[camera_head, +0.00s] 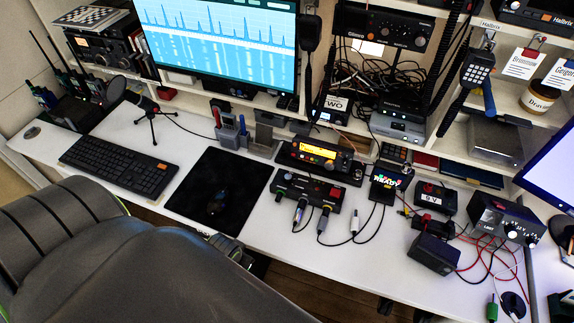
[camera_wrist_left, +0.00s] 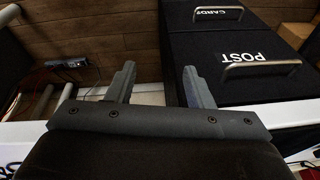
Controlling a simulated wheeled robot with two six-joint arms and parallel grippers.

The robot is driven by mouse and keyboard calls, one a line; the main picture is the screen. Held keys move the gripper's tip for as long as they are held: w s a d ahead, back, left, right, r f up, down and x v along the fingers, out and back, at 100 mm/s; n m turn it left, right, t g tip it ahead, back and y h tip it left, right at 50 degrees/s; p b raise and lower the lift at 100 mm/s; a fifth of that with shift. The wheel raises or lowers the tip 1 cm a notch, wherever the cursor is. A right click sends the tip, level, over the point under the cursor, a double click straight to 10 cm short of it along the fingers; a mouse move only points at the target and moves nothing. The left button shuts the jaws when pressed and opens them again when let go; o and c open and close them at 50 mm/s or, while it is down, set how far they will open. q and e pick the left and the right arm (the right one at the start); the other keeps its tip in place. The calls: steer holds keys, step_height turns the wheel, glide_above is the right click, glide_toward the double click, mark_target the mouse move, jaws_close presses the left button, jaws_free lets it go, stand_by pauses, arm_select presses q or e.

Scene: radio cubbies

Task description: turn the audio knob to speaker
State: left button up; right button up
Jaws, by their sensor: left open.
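In the head view, a black control box (camera_head: 308,190) with coloured buttons lies on the white desk, with several cables plugged into its front. Behind it is a radio (camera_head: 320,155) with a lit orange display and a knob at its right end. A grey box with round knobs (camera_head: 505,219) stands farther right. I cannot tell which knob is the audio knob, and its labels are too small to read. My left gripper (camera_wrist_left: 159,84) is open and empty in the left wrist view, with drawers beyond it. Neither gripper shows in the head view.
A dark padded chair (camera_head: 150,270) fills the lower left before the desk (camera_head: 225,140). A keyboard (camera_head: 120,165), a mouse pad (camera_head: 195,195) and loose wires lie on the desk. Dark drawers marked POST (camera_wrist_left: 250,80) and CARDS have metal handles.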

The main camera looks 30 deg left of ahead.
arm_select(q)
steer(key=w+d+r+p, duration=0.1)
steer(key=w+r+p, duration=0.25)
steer(key=r, duration=1.15)
step_height(320, 180, up, 12)
steer(key=n+g+h+b, duration=0.2)
steer(key=n, duration=0.6)
glide_above(288, 176)
step_height(288, 176, down, 15)
steer(key=b, duration=1.4)
steer(key=shift+s+r, duration=0.1)
steer(key=shift+f+b, duration=0.45)
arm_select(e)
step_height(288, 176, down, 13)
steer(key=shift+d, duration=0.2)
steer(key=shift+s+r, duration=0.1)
